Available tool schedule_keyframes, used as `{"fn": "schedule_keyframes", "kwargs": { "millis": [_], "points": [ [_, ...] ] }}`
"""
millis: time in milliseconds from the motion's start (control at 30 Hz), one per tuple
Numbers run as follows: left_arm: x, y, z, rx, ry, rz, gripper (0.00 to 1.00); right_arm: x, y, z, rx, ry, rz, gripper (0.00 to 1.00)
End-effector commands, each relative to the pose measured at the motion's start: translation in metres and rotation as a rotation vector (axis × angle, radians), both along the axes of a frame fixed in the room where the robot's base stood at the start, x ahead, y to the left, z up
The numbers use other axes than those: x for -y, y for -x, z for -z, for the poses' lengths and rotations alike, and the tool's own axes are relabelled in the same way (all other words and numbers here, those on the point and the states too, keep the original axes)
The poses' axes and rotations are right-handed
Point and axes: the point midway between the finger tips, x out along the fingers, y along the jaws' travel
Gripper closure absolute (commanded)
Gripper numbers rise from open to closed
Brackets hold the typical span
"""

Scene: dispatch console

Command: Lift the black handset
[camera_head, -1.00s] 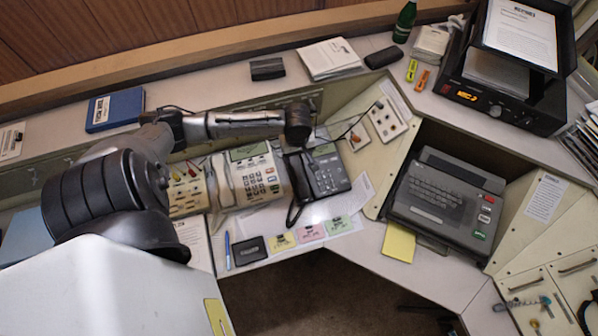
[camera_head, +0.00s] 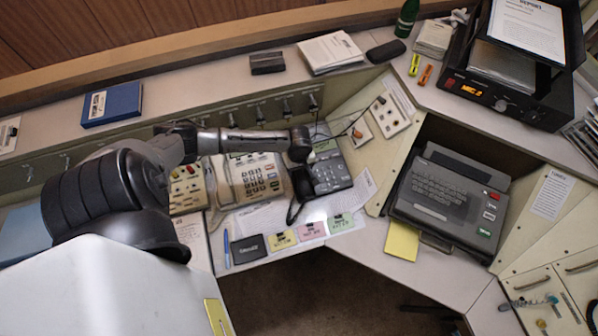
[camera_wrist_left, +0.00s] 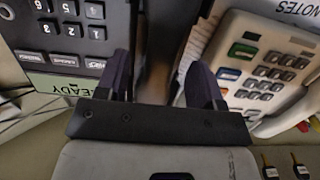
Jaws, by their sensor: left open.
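The black handset (camera_head: 300,193) lies along the left side of the black desk phone (camera_head: 330,175). Its upper part is hidden under my left gripper (camera_head: 306,156) in the head view. In the left wrist view the dark handset (camera_wrist_left: 172,30) runs lengthwise between the two open fingers of my left gripper (camera_wrist_left: 162,78). The black phone's keypad and READY display (camera_wrist_left: 62,84) are on the left there. I cannot tell whether the fingers touch the handset. My right gripper is not in view.
A cream phone (camera_head: 255,180) stands close on the left; it also shows in the wrist view (camera_wrist_left: 265,75). Colored cards (camera_head: 312,230) and a black pad (camera_head: 249,249) lie in front. A grey keyboard machine (camera_head: 448,200) sits to the right. Thin cables run behind the gripper.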

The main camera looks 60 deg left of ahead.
Motion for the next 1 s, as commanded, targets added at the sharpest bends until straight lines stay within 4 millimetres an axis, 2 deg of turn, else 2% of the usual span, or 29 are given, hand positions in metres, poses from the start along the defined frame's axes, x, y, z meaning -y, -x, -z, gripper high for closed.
{"fn": "schedule_keyframes", "kwargs": {
  "millis": [33,167,467,1000],
  "points": [
    [0.0001,-0.0001,0.0071,0.000,0.000,0.000,0.38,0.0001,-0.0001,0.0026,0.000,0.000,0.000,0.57],
    [-0.0003,0.0000,0.0152,0.000,-0.001,0.000,0.38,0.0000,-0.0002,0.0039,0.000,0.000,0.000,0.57],
    [-0.0001,0.0002,0.0168,0.001,-0.001,0.001,0.39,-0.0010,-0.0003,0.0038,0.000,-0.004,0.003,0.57],
    [-0.0002,0.0004,0.0168,0.000,-0.001,0.001,0.91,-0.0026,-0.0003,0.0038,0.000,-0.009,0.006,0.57]
  ]
}}
